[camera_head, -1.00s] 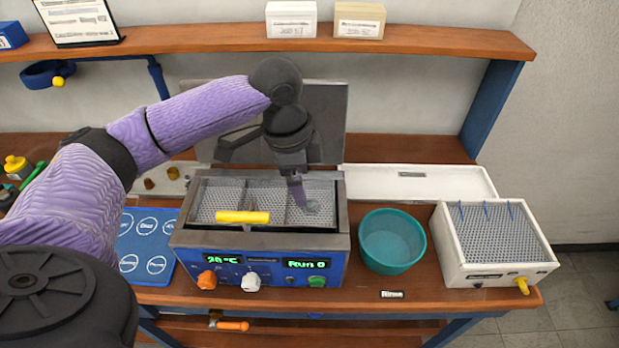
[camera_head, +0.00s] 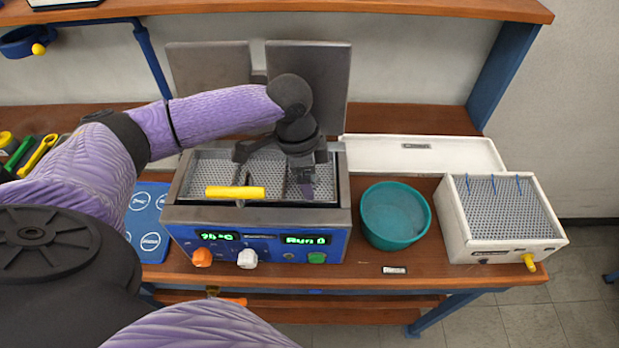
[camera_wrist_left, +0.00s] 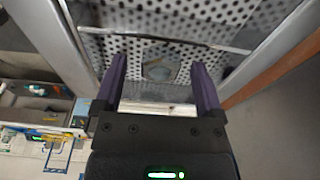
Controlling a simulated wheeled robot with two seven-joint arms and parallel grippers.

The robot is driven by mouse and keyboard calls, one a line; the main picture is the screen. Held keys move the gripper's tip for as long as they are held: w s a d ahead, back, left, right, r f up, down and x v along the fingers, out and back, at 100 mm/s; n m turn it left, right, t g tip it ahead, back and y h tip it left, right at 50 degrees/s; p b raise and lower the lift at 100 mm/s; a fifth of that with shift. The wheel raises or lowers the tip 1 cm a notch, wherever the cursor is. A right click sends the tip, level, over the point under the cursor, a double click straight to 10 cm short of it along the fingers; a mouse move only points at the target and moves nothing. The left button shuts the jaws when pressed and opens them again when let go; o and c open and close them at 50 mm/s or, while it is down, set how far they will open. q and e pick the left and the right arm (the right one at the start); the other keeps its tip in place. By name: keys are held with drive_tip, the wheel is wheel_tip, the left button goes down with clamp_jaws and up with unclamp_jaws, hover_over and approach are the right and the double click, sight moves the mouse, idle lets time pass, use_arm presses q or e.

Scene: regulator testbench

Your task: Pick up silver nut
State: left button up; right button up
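The silver nut (camera_wrist_left: 158,72) shows in the left wrist view as a small greyish ring on the perforated metal mesh, between and beyond my fingers. In the head view I cannot make it out clearly beside my purple fingers. My left gripper (camera_head: 304,188) reaches down into the right compartment of the blue-fronted bath (camera_head: 345,215). In the left wrist view the left gripper (camera_wrist_left: 158,64) has its two purple fingers wide apart, with nothing held between them. My right gripper is out of view.
A yellow bar (camera_head: 235,192) lies across the bath's left part. Raised lids (camera_head: 308,85) stand behind it. A teal bowl (camera_head: 393,215) and a white box with a mesh top (camera_head: 500,215) stand to the right. The bath's metal walls surround my gripper.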

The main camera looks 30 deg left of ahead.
use_arm(q)
clamp_jaws()
drive_tip(key=shift+r, duration=0.1)
